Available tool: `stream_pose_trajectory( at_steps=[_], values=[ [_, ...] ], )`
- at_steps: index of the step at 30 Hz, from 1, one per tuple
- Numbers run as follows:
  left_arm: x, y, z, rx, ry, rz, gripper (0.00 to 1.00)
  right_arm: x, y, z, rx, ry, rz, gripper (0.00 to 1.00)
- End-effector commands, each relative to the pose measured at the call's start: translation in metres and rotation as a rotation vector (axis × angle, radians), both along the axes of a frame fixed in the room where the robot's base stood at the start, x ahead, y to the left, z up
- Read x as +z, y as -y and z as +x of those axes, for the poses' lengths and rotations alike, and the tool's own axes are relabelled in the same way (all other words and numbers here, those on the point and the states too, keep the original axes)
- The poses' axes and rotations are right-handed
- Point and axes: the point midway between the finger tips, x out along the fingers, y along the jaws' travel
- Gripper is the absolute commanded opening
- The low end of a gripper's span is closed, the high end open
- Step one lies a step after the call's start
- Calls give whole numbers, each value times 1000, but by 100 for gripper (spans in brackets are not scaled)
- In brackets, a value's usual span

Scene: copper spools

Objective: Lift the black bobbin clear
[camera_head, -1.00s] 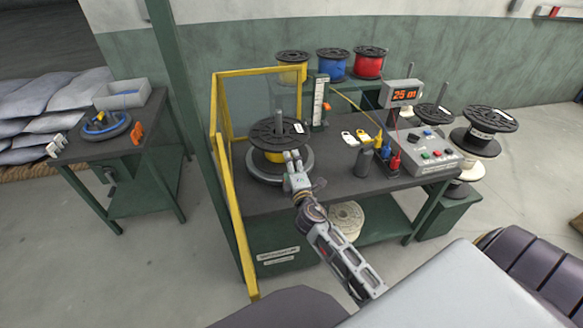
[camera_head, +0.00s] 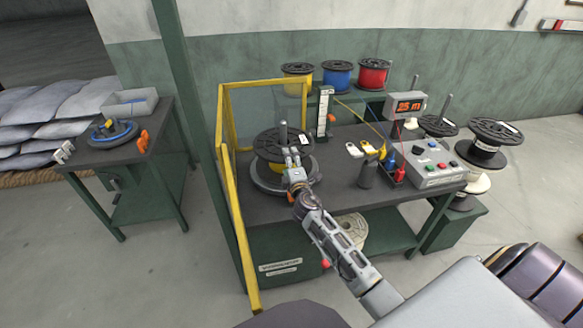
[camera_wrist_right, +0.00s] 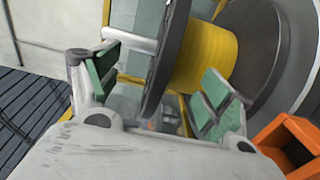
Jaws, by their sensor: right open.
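The black bobbin (camera_head: 270,146), with black flanges and a yellow winding, sits upright on a grey spindle over a round grey turntable (camera_head: 262,181) on the dark bench. My right gripper (camera_head: 291,152) reaches it from the front, at the near edge of the upper flange. In the right wrist view, the open gripper (camera_wrist_right: 160,85) has its green-padded fingers on either side of the dark flange (camera_wrist_right: 170,50), with the yellow winding (camera_wrist_right: 208,55) beside it. I cannot tell whether either pad touches the bobbin. My left gripper is not in view.
A yellow guard frame (camera_head: 222,120) stands left of the bobbin. Yellow, blue and red spools (camera_head: 337,76) stand behind.

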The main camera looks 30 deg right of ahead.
Motion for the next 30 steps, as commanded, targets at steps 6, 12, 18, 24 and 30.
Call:
stream_pose_trajectory(
  at_steps=[6,12,18,24,30],
  values=[
    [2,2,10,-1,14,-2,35,1,3,10,0,1,0,80],
    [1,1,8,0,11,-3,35,0,3,12,0,0,1,80],
    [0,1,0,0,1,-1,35,0,3,12,0,0,1,76],
    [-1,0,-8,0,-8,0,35,0,3,12,0,0,1,51],
    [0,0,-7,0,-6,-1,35,0,3,12,0,0,1,25]
  ],
)
